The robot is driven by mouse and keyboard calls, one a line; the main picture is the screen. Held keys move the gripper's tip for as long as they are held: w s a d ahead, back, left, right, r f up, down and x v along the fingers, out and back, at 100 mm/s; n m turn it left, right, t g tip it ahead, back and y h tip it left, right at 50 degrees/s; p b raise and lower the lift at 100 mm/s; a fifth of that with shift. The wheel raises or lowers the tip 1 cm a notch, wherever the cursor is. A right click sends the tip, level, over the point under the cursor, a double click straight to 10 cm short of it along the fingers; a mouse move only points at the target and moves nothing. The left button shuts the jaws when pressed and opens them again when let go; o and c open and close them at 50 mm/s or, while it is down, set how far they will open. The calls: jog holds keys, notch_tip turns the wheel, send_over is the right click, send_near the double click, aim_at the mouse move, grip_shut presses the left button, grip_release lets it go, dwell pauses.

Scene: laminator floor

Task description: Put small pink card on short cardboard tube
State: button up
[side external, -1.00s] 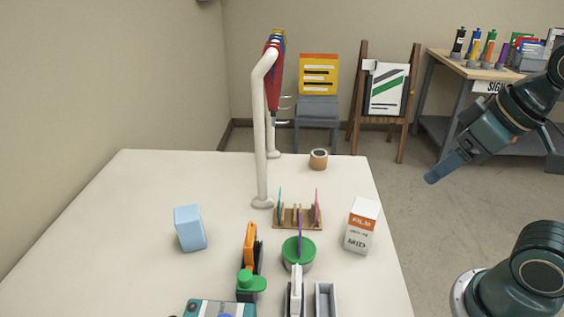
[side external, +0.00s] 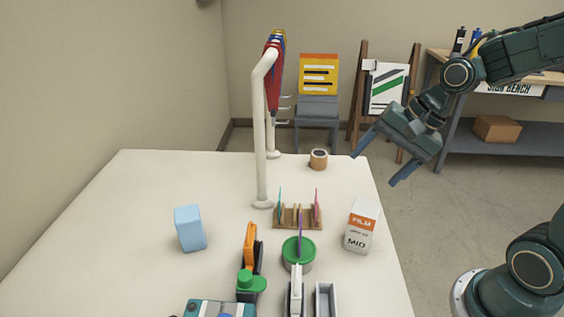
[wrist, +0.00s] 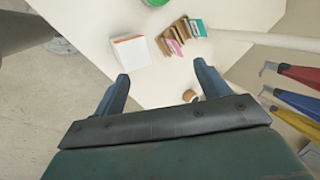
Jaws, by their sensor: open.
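The small pink card (side external: 317,204) stands upright in the right part of a wooden slotted rack (side external: 297,224) on the table. It also shows in the wrist view (wrist: 175,46). The short cardboard tube (side external: 318,159) stands upright near the table's far edge, with a dark opening on top. In the wrist view the tube (wrist: 190,95) is partly hidden beside the right finger. My gripper (side external: 378,169) is open and empty, above and just off the table's right edge, to the right of the tube. Its two fingers (wrist: 162,88) also show wide apart in the wrist view.
A white rail stand (side external: 261,140) with hanging coloured items rises left of the tube. A blue block (side external: 189,228) stands at left, with free table around it.

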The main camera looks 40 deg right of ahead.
jog(key=w+d+f+m+t+y, duration=0.1)
jog(key=w+d+f+m+y, duration=0.2)
jog(key=w+f+m, duration=0.4)
jog(key=d+m, duration=0.1)
jog(key=m, duration=0.6)
jog(key=shift+w+f+t+y, duration=0.15)
jog(key=shift+w+t+y, duration=0.15)
jog(key=shift+t, duration=0.1)
jog(key=shift+a+f, duration=0.1)
jog(key=shift+a, duration=0.05)
jog(key=x, duration=0.8)
jog(key=shift+w+a+f, duration=0.1)
jog(key=shift+a+f, duration=0.05)
jog(key=shift+f, duration=0.05)
jog(key=shift+s+x, duration=0.2)
jog(key=shift+x, duration=2.3)
jog(key=shift+a, duration=0.1)
jog(key=c, duration=1.1)
